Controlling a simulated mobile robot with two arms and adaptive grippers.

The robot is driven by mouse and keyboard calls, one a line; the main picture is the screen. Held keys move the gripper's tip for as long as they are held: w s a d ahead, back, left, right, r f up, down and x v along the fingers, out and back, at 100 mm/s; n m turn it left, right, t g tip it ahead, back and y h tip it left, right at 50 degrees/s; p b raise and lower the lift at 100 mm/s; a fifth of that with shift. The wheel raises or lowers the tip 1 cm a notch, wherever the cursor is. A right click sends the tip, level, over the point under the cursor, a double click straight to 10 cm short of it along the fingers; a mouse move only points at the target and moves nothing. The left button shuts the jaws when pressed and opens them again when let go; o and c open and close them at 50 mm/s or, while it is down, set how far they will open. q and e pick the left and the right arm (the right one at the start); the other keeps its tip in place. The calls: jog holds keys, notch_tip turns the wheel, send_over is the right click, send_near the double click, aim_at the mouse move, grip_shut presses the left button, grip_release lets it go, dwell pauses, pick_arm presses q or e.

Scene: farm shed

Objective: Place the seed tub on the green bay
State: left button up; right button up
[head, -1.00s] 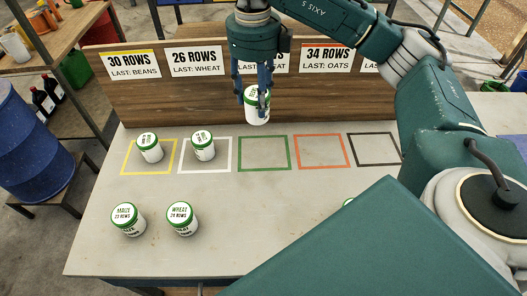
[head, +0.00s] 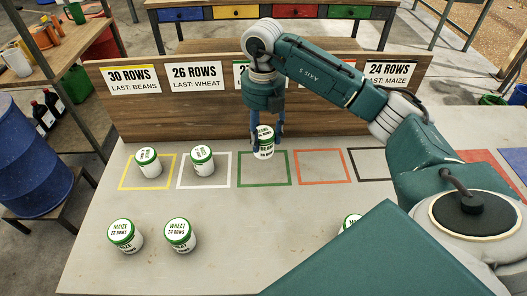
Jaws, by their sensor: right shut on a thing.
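The seed tub (head: 265,147), white with a green-rimmed lid, is in my right gripper (head: 267,134). The gripper points down with its fingers on both sides of the tub. The tub is over the back part of the green bay (head: 264,185), a green outline on the table. I cannot tell whether its base touches the table. The front of the bay is empty. My left gripper is out of view.
One tub (head: 148,160) stands in the yellow bay and another (head: 202,159) in the white bay. The orange bay (head: 322,182) is empty. A maize tub (head: 124,236) and a wheat tub (head: 181,235) stand in front. Another tub (head: 350,223) is partly hidden by my arm. A sign board (head: 165,121) stands behind.

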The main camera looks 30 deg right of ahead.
aim_at(263, 152)
notch_tip(263, 152, down, 6)
jog(key=shift+f+p, duration=0.15)
jog(key=shift+p, duration=0.35)
jog(key=shift+f, duration=0.2)
jog(key=shift+f, duration=0.2)
jog(key=o, duration=1.2)
jog(key=shift+o, duration=0.2)
jog(key=shift+r, duration=0.1)
